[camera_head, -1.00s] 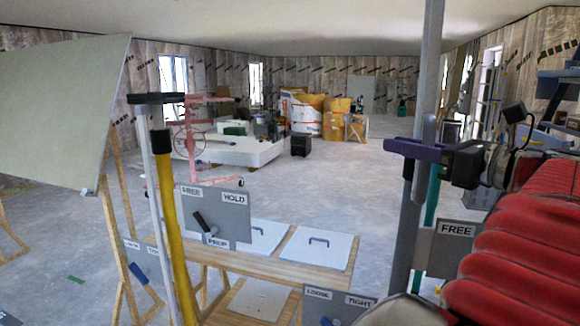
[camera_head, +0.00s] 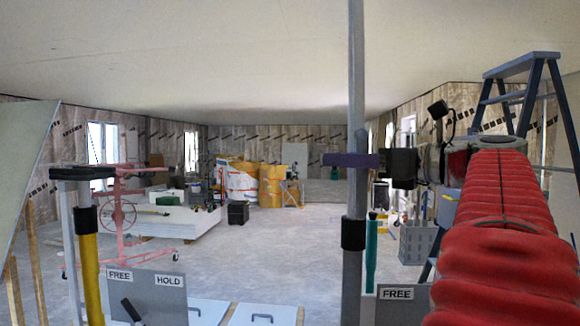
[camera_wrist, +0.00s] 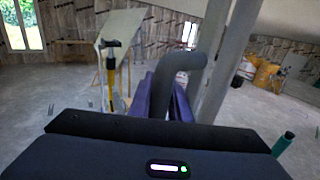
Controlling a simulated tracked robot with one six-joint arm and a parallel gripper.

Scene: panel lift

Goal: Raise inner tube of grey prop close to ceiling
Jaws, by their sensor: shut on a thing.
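The grey prop stands upright just right of centre in the head view. Its pale inner tube (camera_head: 356,70) rises from a black collar (camera_head: 353,233) on the grey outer tube (camera_head: 352,285) and runs out of the top of the picture, so its top end is hidden. My gripper (camera_head: 350,160), with purple fingers, is at the inner tube, above the collar. In the wrist view the fingers are shut on a dark grey bent handle (camera_wrist: 182,66) beside the tube. A plate marked FREE (camera_head: 398,293) is right of the outer tube, partly cut off.
A yellow prop (camera_head: 90,270) with a black head stands left, near a leaning panel (camera_head: 25,165). A FREE/HOLD plate (camera_head: 146,295) is in front. A stepladder (camera_head: 525,90) stands right. A pink wheeled lift (camera_head: 118,215) is behind. The ceiling (camera_head: 220,60) spans above; the mid floor is open.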

